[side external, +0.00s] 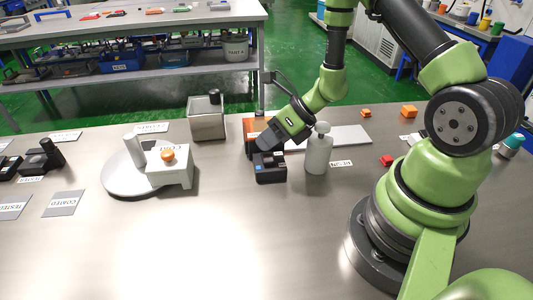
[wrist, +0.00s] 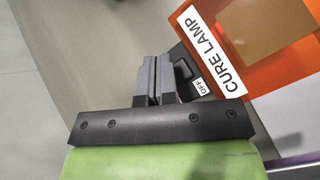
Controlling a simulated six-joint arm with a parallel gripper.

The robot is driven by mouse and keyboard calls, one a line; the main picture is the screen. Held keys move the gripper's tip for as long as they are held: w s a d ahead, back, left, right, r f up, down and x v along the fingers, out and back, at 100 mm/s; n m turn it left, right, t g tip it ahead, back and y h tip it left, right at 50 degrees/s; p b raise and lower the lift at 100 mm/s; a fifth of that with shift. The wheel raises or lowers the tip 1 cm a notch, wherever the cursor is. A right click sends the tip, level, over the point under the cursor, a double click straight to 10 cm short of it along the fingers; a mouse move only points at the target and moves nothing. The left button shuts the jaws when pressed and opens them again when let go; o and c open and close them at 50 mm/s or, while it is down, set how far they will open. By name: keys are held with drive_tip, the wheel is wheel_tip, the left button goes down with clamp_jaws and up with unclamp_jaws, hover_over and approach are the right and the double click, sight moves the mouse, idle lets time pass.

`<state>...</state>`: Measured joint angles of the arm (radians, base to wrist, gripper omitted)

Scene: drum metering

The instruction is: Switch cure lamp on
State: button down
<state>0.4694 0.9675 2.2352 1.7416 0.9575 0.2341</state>
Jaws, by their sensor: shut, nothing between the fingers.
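The cure lamp is an orange housing (side external: 249,127) with a white CURE LAMP label in the wrist view (wrist: 285,75). Beside the label is a black switch (wrist: 186,67), with a small sign next to it that reads OFF. My gripper (wrist: 150,75) is shut and empty, its fingertips close beside the switch on its left. I cannot tell whether they touch it. In the side view my gripper (side external: 262,145) is low at the front of the lamp and hides part of it.
A dark box (side external: 270,170) stands just in front of the lamp. A pale bottle (side external: 319,152) stands close to the right of my gripper. A white box with an orange button (side external: 170,168) and a round plate (side external: 122,182) are at left.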

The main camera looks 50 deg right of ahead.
sight(268, 157)
drive_tip(key=shift+r, duration=0.15)
drive_tip(key=shift+s+a+r, duration=0.15)
drive_tip(key=shift+r, duration=1.05)
drive_tip(key=shift+s+a+r, duration=0.15)
drive_tip(key=shift+r, duration=1.05)
drive_tip(key=s+a+r+n+g+y, duration=0.1)
drive_tip(key=a+r+n, duration=0.2)
drive_tip(key=r+n, duration=0.2)
drive_tip(key=s+a+r+n, duration=0.1)
drive_tip(key=a+r+n, duration=0.1)
drive_tip(key=r+n, duration=0.25)
drive_tip(key=s+r+n+h, duration=0.2)
drive_tip(key=s+r+n, duration=0.3)
drive_tip(key=n, duration=0.5)
drive_tip(key=s+r+n+t+h, duration=0.1)
drive_tip(key=s+r+n+h, duration=0.2)
drive_tip(key=s+r+n, duration=0.2)
drive_tip(key=s+n, duration=0.3)
drive_tip(key=n, duration=0.2)
drive_tip(key=shift+r+n, duration=0.35)
drive_tip(key=shift+r, duration=0.05)
